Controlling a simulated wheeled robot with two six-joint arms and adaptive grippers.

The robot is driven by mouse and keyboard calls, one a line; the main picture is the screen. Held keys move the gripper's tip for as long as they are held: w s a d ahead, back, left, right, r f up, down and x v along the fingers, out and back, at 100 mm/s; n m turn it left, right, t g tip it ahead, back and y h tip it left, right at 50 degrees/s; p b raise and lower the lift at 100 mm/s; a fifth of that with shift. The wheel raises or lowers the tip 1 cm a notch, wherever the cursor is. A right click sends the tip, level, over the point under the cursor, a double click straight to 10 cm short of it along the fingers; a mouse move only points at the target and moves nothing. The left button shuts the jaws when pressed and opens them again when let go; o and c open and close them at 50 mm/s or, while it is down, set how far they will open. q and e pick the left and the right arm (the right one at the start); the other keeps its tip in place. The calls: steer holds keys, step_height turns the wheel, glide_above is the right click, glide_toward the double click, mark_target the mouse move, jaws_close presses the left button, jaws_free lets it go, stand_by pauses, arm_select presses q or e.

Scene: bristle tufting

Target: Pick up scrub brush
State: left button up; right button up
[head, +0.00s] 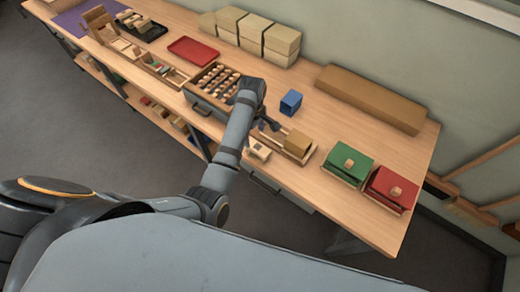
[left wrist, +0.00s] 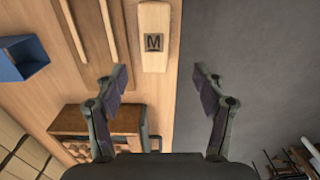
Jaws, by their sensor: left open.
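My left gripper (head: 266,124) is open and empty above the front of the bench. In the left wrist view its two fingers (left wrist: 160,95) stand wide apart. A pale wooden block (left wrist: 154,22) with a dark M mark lies ahead of the fingers, by the bench's front edge. A pale block (head: 259,151) also shows just below the gripper in the head view. I cannot tell for certain whether it is the scrub brush. A dark tray (head: 204,106) with rows of small wood-and-dark pieces stands left of the gripper, partly hidden by my arm.
A blue cup (head: 291,102) stands behind the gripper, and a brown block (head: 298,142) lies to its right. Green (head: 347,163) and red (head: 391,189) boxes stand at the right end. Tan cartons (head: 268,38) and a long brown box (head: 371,98) line the wall.

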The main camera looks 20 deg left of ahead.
arm_select(q)
glide_above(257, 148)
steer(key=f, duration=0.2)
steer(key=a+f, duration=0.1)
steer(key=f, duration=0.1)
steer(key=shift+s, duration=0.2)
steer(key=shift+w+f+p, duration=0.1)
steer(key=shift+f+p, duration=0.2)
steer(key=shift+f, duration=0.3)
steer(key=f, duration=0.2)
steer(key=d+f, duration=0.1)
steer(key=f, duration=0.2)
steer(key=shift+w+f+p, duration=0.1)
steer(key=shift+w+p, duration=0.05)
steer(key=shift+p, duration=0.25)
steer(key=c, duration=1.3)
arm_select(e)
steer(key=shift+w+d+r, duration=0.2)
steer(key=shift+w+r, duration=0.1)
steer(key=shift+r, duration=0.15)
steer(key=shift+w+d+r, duration=0.2)
steer(key=shift+w+r, duration=0.05)
steer(key=shift+r, duration=0.15)
